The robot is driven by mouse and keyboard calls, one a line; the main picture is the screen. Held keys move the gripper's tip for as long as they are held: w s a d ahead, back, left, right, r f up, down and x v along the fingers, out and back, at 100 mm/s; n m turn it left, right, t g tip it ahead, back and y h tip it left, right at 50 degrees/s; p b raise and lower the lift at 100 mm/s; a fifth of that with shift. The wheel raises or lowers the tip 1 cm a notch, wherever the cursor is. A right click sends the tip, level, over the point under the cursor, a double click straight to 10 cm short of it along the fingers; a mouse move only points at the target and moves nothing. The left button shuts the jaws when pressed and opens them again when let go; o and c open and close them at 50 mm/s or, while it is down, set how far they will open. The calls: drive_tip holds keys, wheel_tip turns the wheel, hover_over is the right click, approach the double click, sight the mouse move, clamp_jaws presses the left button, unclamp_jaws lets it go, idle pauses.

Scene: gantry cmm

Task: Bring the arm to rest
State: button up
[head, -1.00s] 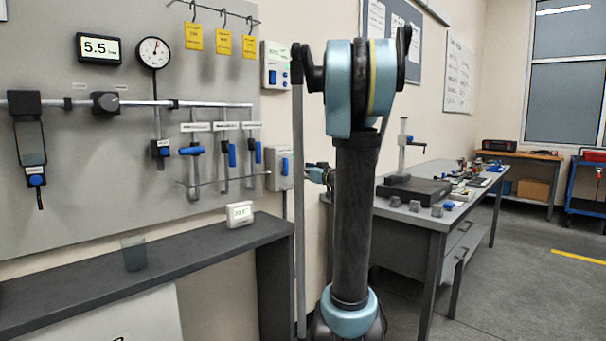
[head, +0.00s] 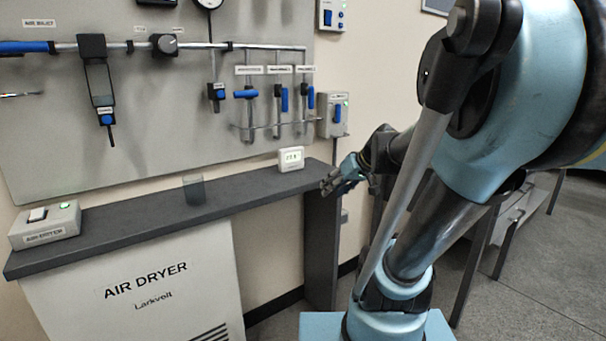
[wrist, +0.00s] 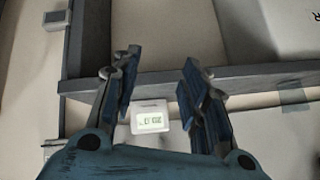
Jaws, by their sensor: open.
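My arm stands at the right in the head view, its large blue joint close to the camera. My gripper (head: 335,182) is beyond it, near the right end of the dark shelf (head: 130,233). In the wrist view my gripper (wrist: 158,85) shows two blue-padded fingers spread apart with nothing between the pads. A small white display (wrist: 150,118) shows past the gap between the fingers. In the head view the same display (head: 291,158) stands on the shelf, a little left of my gripper and apart from it.
A grey translucent cup (head: 194,189) and a switch box labelled air dryer (head: 45,226) stand on the shelf. The white air dryer cabinet (head: 140,290) is below. A pipe with blue-handled valves (head: 246,94) runs along the wall panel. A workbench stands behind my arm at right.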

drive_tip(key=s+d+f+m+g+h, duration=0.2)
drive_tip(key=s+d+f+h, duration=0.1)
drive_tip(key=s, duration=0.5)
drive_tip(key=s+d+f+m+g+h, duration=0.2)
drive_tip(key=s+d+f+h, duration=0.1)
drive_tip(key=s+d+f, duration=0.3)
drive_tip(key=s+f, duration=0.2)
drive_tip(key=s, duration=0.1)
drive_tip(key=shift+f, duration=0.15)
drive_tip(key=shift+w+f, duration=0.2)
drive_tip(key=shift+w, duration=0.2)
